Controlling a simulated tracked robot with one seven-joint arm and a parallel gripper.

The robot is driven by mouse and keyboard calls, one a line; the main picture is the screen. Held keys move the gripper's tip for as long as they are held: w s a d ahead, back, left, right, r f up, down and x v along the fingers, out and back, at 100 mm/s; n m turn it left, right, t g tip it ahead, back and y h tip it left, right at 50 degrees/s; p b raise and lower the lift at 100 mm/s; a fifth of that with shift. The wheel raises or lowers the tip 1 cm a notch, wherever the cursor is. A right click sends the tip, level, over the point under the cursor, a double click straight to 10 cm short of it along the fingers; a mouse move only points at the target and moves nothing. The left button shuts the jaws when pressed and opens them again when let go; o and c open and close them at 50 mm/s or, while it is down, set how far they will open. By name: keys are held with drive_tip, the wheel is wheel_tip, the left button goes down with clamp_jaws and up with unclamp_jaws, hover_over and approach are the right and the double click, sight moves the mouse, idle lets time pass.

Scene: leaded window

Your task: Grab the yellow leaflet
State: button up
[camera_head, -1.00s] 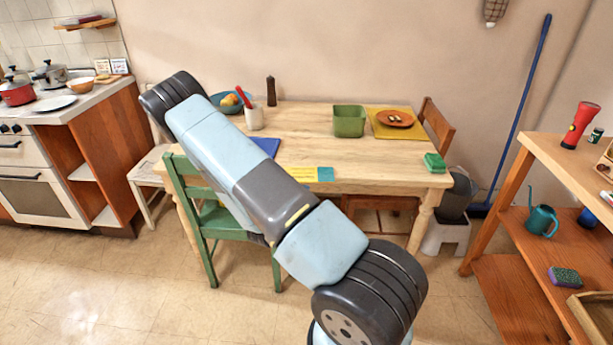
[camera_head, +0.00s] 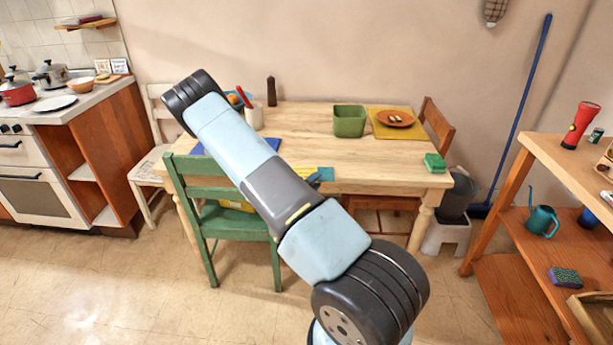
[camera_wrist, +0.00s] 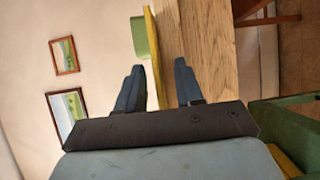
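The wooden table (camera_head: 300,125) carries a green bin (camera_head: 349,121), a yellow mat (camera_head: 380,130) with a brown plate (camera_head: 395,118), and a green sponge (camera_head: 434,162). A green chair (camera_head: 210,168) stands in front, left of my gripper. A shelf (camera_head: 560,160) is at right.

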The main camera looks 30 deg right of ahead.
clamp_jaws()
idle(0.3)
